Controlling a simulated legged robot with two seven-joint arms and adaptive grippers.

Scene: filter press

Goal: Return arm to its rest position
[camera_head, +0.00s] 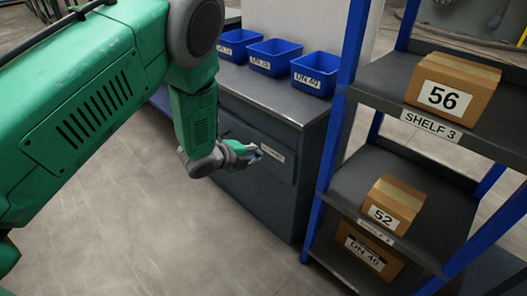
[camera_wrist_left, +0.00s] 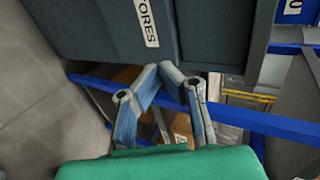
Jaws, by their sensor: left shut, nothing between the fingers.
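My left arm comes in from the left in the head view, large and green. Its left gripper (camera_head: 245,152) is in front of the dark grey cabinet (camera_head: 262,205), beside the cabinet's label. In the left wrist view the gripper's fingers (camera_wrist_left: 165,72) come together at their tips, shut with nothing between them. The cabinet also fills the top of that view, with a white label (camera_wrist_left: 147,22) reading "STORES" in part. My right gripper is in neither view.
Blue bins (camera_head: 275,57) stand on the cabinet top. A blue-framed shelf rack (camera_head: 345,130) on the right holds cardboard boxes marked 56 (camera_head: 452,88), 52 (camera_head: 392,205) and DN 40 (camera_head: 370,252). The floor (camera_head: 150,225) left of the cabinet is clear.

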